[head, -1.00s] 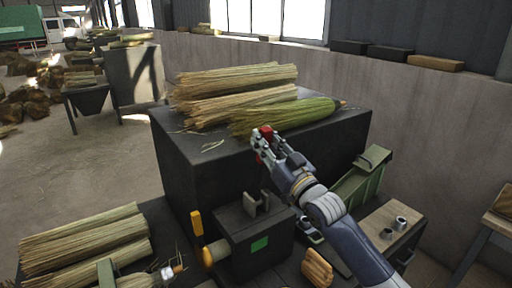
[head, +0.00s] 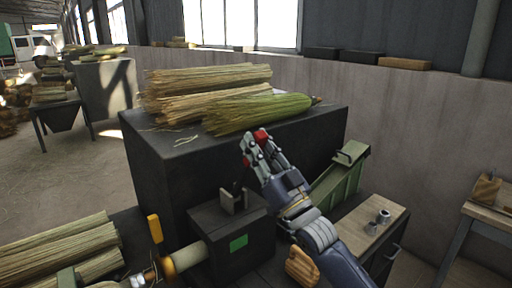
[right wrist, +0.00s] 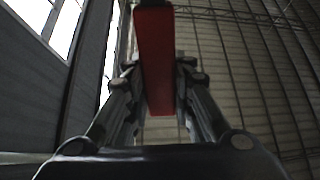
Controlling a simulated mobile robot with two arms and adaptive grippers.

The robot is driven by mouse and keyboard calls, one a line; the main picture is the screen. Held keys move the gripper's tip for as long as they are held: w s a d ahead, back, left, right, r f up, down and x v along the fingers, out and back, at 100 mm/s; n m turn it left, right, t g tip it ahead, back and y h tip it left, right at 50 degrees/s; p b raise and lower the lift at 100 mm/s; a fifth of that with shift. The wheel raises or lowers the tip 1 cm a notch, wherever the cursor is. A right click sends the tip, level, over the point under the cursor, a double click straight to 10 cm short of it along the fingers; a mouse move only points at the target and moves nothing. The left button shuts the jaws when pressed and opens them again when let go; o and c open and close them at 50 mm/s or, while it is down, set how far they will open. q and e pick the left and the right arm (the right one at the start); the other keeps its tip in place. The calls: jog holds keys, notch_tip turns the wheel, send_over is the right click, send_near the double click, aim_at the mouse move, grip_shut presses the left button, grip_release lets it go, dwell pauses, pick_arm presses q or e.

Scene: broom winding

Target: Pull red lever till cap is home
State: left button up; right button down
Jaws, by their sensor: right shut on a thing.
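My right gripper (head: 255,147) is shut on a red lever (head: 261,136); only a little red shows between its fingers in the head view. In the right wrist view the red lever (right wrist: 158,60) stands as a flat bar between both fingers. Below it is a dark machine box (head: 235,238) with a green panel. A cream cylinder, perhaps the cap (head: 187,257), sticks out of the box's left side towards the metal-wired end of a straw bundle (head: 75,245). They look close; contact is unclear. The lever's base is hidden. My left gripper is not in view.
A large dark block (head: 165,165) behind the machine carries straw bundles (head: 205,88), one greenish. An upright orange handle (head: 155,228) stands left of the box. A green chute (head: 340,185) and a wooden-topped stand (head: 362,228) with metal rings are at right.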

jog(key=c, duration=1.4)
grip_release()
jog(key=shift+o, duration=0.2)
jog(key=v, duration=1.2)
